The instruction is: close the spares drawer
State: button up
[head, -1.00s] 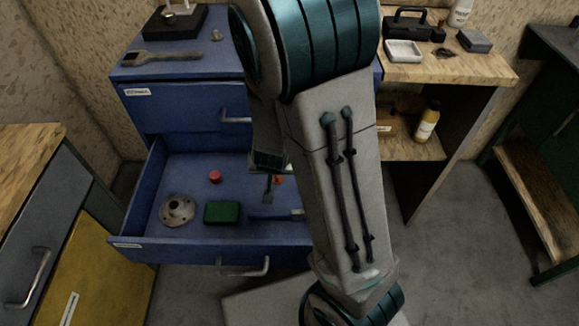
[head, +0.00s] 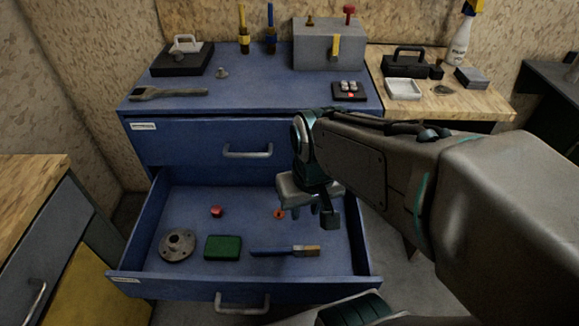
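The blue cabinet's lower drawer (head: 170,288) is pulled well out, with its handle (head: 242,303) on the front near the bottom of the head view. Its small white label is too small to read, so I cannot confirm it says spares. The drawer above (head: 190,146) is shut. Inside the open drawer lie a grey flanged disc (head: 178,245), a green block (head: 223,247), a brush (head: 285,251), a red piece (head: 217,211) and a small orange ring (head: 279,213). My gripper (head: 303,209) hangs over the drawer's right part, pointing down. Its finger gap is unclear.
A wooden bench (head: 440,100) stands right and another cabinet (head: 40,235) stands close at left. My arm hides floor at right.

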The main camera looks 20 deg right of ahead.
aim_at(177, 197)
jog(key=k, duration=1)
jog(key=z, duration=1.05)
jog(key=i, duration=0.75)
jog(key=u, duration=1.7)
